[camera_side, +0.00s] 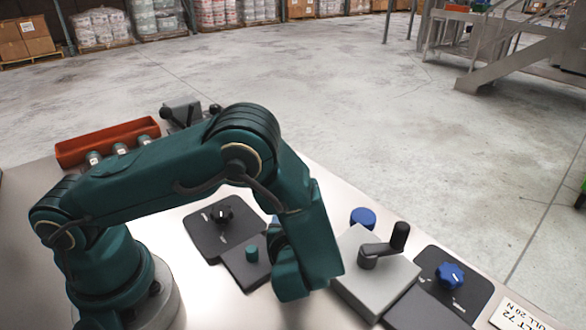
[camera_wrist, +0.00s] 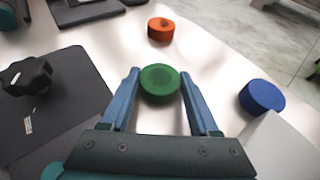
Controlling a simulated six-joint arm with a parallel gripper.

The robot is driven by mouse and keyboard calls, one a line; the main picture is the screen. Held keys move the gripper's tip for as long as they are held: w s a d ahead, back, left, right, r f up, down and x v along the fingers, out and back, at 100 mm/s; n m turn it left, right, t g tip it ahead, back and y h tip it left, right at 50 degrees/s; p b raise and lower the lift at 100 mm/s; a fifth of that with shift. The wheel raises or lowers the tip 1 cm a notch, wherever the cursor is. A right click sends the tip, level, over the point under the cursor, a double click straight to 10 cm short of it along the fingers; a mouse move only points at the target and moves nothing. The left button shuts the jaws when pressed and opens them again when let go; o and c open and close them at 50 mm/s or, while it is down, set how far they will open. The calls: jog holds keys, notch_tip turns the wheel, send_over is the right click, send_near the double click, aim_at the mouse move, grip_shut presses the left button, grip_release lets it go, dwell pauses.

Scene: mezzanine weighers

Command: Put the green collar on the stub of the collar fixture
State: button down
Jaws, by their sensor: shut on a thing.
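The green collar (camera_wrist: 160,82) is between the blue fingertips of my gripper (camera_wrist: 159,76) in the wrist view, and the gripper is shut on it. Whether the collar touches the table or is held above it, I cannot tell. The arm hides the collar in the side view. The collar fixture (camera_side: 238,268) is a dark plate with a short teal stub (camera_side: 252,253), left of my gripper in the side view. The stub top (camera_wrist: 53,171) shows at the lower left of the wrist view, bare and apart from the collar.
A blue collar (camera_side: 362,217) stands beside a grey crank box (camera_side: 390,277). An orange collar (camera_wrist: 160,28) lies beyond the green one. A black knob (camera_wrist: 27,77) sits on a dark plate beside the fixture. A blue knob (camera_side: 450,274) and an orange tray (camera_side: 108,142) are farther off.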

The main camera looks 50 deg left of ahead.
jog(key=shift+r, duration=0.15)
jog(key=shift+r, duration=0.5)
jog(key=r, duration=0.1)
jog(key=a+r, duration=0.1)
jog(key=r, duration=0.1)
jog(key=shift+s+r, duration=0.2)
jog(key=shift+r, duration=0.05)
jog(key=s+a+r, duration=0.5)
jog(key=a+r, duration=0.1)
jog(key=a, duration=0.3)
jog(key=w+d+r+m+t+h, duration=0.1)
jog(key=d+r+m+t+h, duration=0.1)
jog(key=r, duration=0.5)
jog(key=w+d+r+m+t+h, duration=0.2)
jog(key=d+r+m+h, duration=0.2)
jog(key=d+r, duration=0.2)
jog(key=shift+d+r+m, duration=0.25)
jog(key=shift+r+m, duration=0.05)
jog(key=shift+r, duration=1)
